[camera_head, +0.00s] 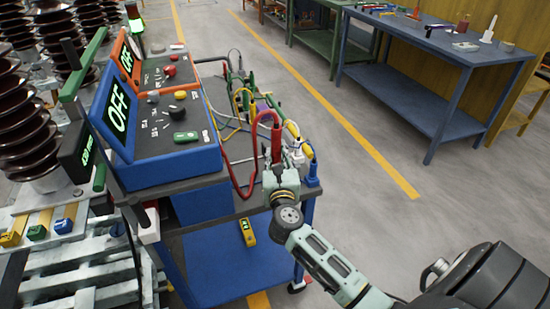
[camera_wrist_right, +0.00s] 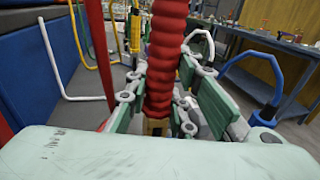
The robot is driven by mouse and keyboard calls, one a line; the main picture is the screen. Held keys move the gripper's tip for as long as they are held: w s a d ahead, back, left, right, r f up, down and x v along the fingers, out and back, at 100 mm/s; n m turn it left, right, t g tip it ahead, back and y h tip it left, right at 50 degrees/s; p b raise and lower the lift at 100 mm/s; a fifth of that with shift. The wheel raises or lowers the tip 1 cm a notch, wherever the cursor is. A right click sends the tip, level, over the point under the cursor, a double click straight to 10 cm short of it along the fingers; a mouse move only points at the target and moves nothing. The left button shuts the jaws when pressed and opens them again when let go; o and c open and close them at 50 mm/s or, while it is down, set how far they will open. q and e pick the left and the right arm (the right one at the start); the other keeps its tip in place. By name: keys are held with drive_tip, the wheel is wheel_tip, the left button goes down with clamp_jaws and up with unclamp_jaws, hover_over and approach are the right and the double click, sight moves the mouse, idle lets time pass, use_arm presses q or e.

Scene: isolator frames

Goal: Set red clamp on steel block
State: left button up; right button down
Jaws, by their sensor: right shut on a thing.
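The red clamp (camera_head: 276,142) stands upright at the right end of the trolley, with its red cable arching up and to the left. My right gripper (camera_head: 279,172) is shut on it. In the right wrist view the ribbed red clamp handle (camera_wrist_right: 166,55) rises between the green and grey fingers of my right gripper (camera_wrist_right: 160,105). I cannot make out with certainty which thing is the steel block. My left gripper is out of view.
Blue (camera_head: 312,168), white (camera_head: 297,156) and other coloured clamps with cables crowd the trolley edge close by. Two control boxes reading OFF, one blue (camera_head: 165,155), stand on the trolley (camera_head: 235,150). Brown ribbed insulators (camera_head: 30,135) stand left. A blue workbench (camera_head: 430,45) is at the back right.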

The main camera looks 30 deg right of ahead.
sight(276, 127)
drive_tip(key=shift+r+p, duration=1.3)
drive_tip(key=shift+r, duration=3.8)
